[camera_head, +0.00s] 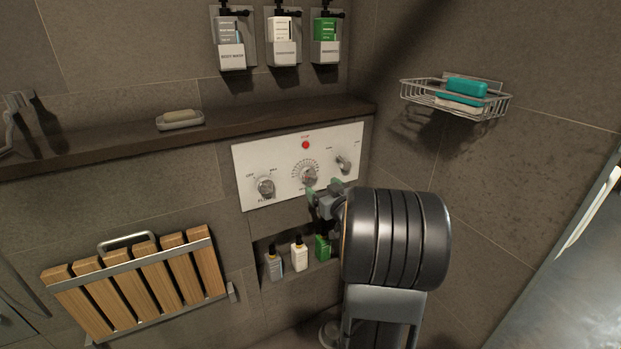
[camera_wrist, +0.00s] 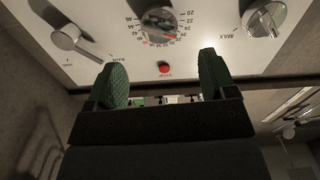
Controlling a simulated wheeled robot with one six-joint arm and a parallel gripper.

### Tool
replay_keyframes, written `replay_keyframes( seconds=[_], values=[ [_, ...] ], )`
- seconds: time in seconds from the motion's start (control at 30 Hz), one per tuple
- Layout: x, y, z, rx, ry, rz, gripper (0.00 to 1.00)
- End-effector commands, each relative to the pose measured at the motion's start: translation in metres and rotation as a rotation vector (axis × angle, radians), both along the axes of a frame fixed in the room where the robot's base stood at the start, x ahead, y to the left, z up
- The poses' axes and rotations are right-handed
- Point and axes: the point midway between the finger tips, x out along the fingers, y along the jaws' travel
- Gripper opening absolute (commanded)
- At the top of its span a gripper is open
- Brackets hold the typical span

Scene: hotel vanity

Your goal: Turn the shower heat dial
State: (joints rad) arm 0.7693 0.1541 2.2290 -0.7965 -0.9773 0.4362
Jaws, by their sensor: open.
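The shower heat dial (camera_head: 309,175) is the round, number-ringed dial in the middle of the white control panel (camera_head: 250,160). In the wrist view the dial (camera_wrist: 160,20) is at the top centre, with a red pointer mark. My gripper (camera_head: 323,192) is in front of the panel, just below and right of the dial in the head view. In the wrist view my gripper (camera_wrist: 163,70) is open, with two green-padded fingers apart and nothing between them. The dial shows beyond the fingertips, roughly between them; contact is not visible.
A flow knob (camera_head: 265,187) and a lever knob (camera_head: 343,162) flank the dial; a red button (camera_head: 306,145) is above it. Small bottles (camera_head: 299,256) stand in a niche below. A dark shelf (camera_head: 100,145) runs above, and a folded wooden seat (camera_head: 140,285) is at lower left.

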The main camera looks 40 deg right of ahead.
Motion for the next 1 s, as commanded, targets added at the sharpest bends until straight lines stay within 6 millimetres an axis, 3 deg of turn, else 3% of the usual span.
replay_keyframes(
  seconds=[0.2, 0.4, 0.63, 0.93, 1.0],
  values=[
    [0.040, -0.005, -0.001, -0.001, 0.000, 0.002, 0.78],
    [0.064, -0.009, -0.001, 0.000, 0.001, 0.000, 0.78],
    [0.075, -0.010, 0.000, 0.000, 0.000, -0.001, 0.78],
    [0.076, -0.011, 0.000, 0.000, 0.001, -0.002, 0.78],
    [0.076, -0.011, 0.000, 0.000, 0.001, -0.002, 0.71]
  ],
)
